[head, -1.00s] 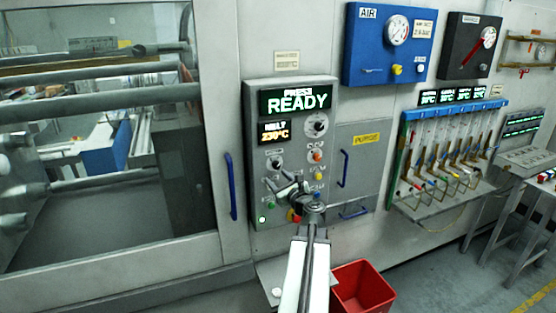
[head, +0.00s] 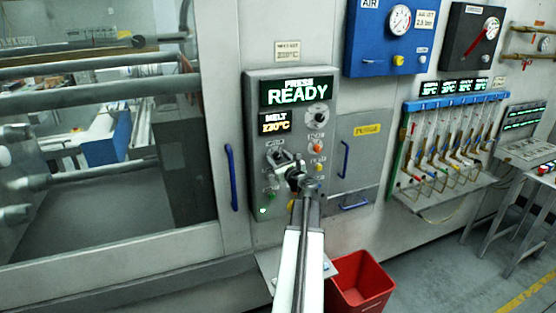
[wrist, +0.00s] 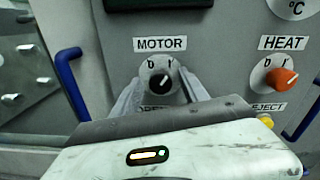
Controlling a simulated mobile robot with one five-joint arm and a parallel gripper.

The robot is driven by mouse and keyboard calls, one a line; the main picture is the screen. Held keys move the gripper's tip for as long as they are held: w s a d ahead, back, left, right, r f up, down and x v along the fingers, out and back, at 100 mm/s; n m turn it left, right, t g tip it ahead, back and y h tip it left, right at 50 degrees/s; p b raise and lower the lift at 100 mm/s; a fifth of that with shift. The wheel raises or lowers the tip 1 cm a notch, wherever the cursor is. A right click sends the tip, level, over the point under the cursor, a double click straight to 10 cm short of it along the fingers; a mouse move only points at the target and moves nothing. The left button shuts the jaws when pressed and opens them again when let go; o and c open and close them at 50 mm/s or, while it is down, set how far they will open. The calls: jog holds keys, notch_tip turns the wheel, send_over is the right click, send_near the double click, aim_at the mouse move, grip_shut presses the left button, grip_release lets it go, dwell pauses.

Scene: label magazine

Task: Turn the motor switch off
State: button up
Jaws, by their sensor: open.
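The motor switch (wrist: 160,77) is a round black knob on a pale dial, below the MOTOR label in the wrist view. Marks 0 and 1 stand above it, and its pointer seems to lean right, toward 1. My gripper (wrist: 160,92) is open, with one finger on each side of the dial's lower part. I cannot tell whether the fingers touch the knob. In the head view, the switch (head: 275,156) is at the left of the press panel, and my gripper (head: 290,168) is in front of the panel close to it.
The orange HEAT knob (wrist: 280,78) is right of the motor switch. More buttons sit below, partly hidden by my gripper. A blue handle (head: 231,177) is left of the panel. A red bin (head: 362,285) stands on the floor at lower right.

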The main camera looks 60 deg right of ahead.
grip_shut()
jog(key=shift+a, duration=0.1)
jog(key=shift+n, duration=1.2)
jog(key=n, duration=0.4)
jog(key=shift+r, duration=0.1)
jog(key=n, duration=0.3)
jog(key=shift+n+p, duration=0.35)
jog(key=shift+n, duration=1.75)
